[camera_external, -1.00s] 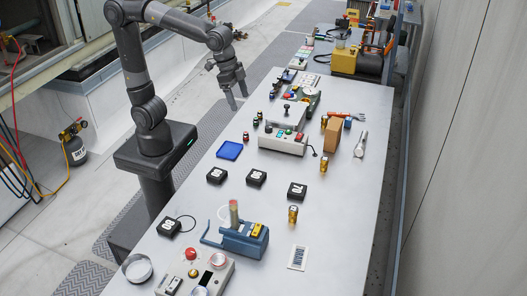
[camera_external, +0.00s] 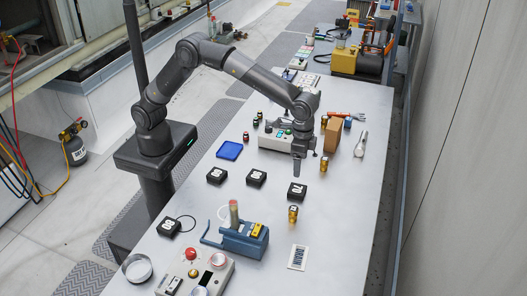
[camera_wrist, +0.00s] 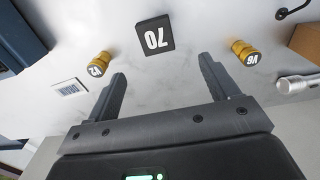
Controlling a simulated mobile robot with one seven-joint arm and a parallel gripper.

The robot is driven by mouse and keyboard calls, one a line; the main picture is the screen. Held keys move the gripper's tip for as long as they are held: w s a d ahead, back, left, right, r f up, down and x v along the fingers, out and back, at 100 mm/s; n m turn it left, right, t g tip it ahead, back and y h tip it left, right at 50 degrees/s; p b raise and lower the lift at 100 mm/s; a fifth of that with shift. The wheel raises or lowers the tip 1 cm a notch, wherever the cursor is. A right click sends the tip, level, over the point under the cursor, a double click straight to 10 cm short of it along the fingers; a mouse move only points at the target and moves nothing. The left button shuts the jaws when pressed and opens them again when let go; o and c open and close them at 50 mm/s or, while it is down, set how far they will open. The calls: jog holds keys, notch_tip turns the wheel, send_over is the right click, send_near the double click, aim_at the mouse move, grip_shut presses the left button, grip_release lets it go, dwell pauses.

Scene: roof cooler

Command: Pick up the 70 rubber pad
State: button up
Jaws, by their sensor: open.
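The 70 rubber pad (camera_external: 297,192) is a black square block with a white 70 on top, flat on the table in the external view. In the wrist view the 70 pad (camera_wrist: 155,36) lies beyond the fingertips, roughly midway between them. My gripper (camera_external: 297,171) hangs above the table just behind the pad in the external view, pointing down. In the wrist view my gripper (camera_wrist: 163,68) has its two fingers spread wide, with nothing between them. The pad is apart from the fingers.
Two similar black pads (camera_external: 256,178) (camera_external: 217,175) lie left of the 70 pad. Brass fittings (camera_wrist: 99,64) (camera_wrist: 243,50) stand on either side of it in the wrist view. A blue device (camera_external: 240,239) and a brown block (camera_external: 332,136) are nearby. Bare table (camera_external: 345,225) is at right.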

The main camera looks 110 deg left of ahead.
send_over(297, 189)
jog(key=f, duration=0.5)
jog(key=shift+w+a+f, duration=0.2)
jog(key=shift+w+f, duration=0.05)
jog(key=shift+w, duration=0.15)
jog(key=shift+s+d+f, duration=0.1)
jog(key=shift+s+f, duration=0.1)
jog(key=shift+f, duration=1.35)
jog(key=shift+s+d+f, duration=0.1)
jog(key=shift+s+f, duration=0.05)
jog(key=shift+f, duration=1.4)
jog(key=shift+c, duration=0.2)
jog(key=c, duration=1.1)
